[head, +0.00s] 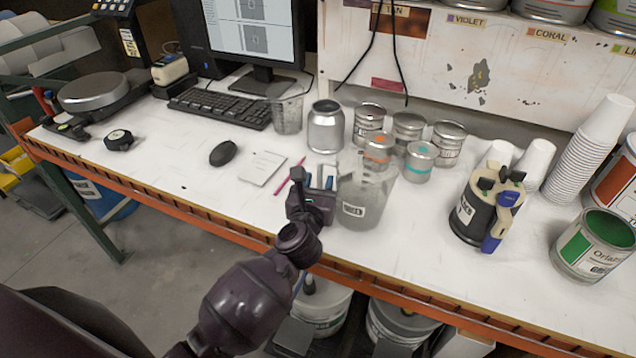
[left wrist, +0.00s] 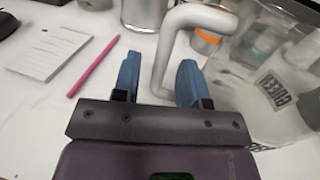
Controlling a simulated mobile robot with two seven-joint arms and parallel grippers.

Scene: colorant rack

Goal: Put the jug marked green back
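The jug marked green (head: 366,200) is a translucent jug with a white label, standing upright on the bench. In the left wrist view its label (left wrist: 278,92) is at the right and its pale grey handle (left wrist: 170,50) reaches toward the fingers. My left gripper (head: 322,181) is left of the jug, at its handle. In the left wrist view the gripper's two blue fingers (left wrist: 158,82) are apart, with the lower handle between them. My right gripper is not in view.
Several small cans (head: 369,120) stand close behind the jug. A black-and-cream device (head: 470,215) is to its right, with stacked white cups (head: 590,150) and an open green paint can (head: 595,245) beyond. A pink pencil (head: 290,176) and paper (head: 262,168) lie left.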

